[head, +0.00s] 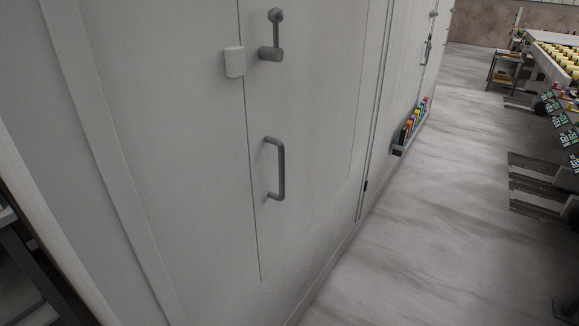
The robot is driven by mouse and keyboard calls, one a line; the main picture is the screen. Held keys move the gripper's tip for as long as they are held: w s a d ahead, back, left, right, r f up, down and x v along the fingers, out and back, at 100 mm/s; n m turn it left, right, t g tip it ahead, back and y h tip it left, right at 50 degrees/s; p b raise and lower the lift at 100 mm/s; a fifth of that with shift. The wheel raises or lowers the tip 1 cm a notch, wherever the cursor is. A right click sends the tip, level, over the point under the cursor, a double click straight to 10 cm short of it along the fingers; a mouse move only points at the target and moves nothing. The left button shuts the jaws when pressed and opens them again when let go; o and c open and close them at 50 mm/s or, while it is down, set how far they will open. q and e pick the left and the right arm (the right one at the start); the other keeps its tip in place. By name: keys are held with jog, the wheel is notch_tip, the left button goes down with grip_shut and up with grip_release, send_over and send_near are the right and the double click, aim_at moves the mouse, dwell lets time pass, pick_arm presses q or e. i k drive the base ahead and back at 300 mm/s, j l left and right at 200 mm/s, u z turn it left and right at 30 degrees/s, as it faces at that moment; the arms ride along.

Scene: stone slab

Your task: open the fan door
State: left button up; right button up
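A light grey door (315,130) fills the middle of the head view, set in a long grey cabinet wall. Thin seams along its left and bottom edges show, and it looks shut. A dark grey D-shaped pull handle (281,170) stands upright near its left edge. Above it is a grey lever latch (275,38) with a round knob at its top and a wider knob at its bottom. A small white box (234,62) sits across the left seam beside the latch. Neither of my grippers is in view.
A rack of coloured bottles or cans (410,128) hangs low on the wall farther right. The grey stone-like floor (430,230) is open to the right of the wall. Dark pallets (540,185) and a loaded table (555,60) stand at the far right.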

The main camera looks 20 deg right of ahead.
aim_at(300, 110)
jog(key=i+l, duration=0.1)
jog(key=l, duration=0.5)
jog(key=i+l, duration=0.1)
jog(key=l, duration=0.45)
jog(key=i+l+u, duration=0.1)
jog(key=l, duration=0.5)
jog(key=i+l, duration=0.1)
jog(key=l, duration=0.45)
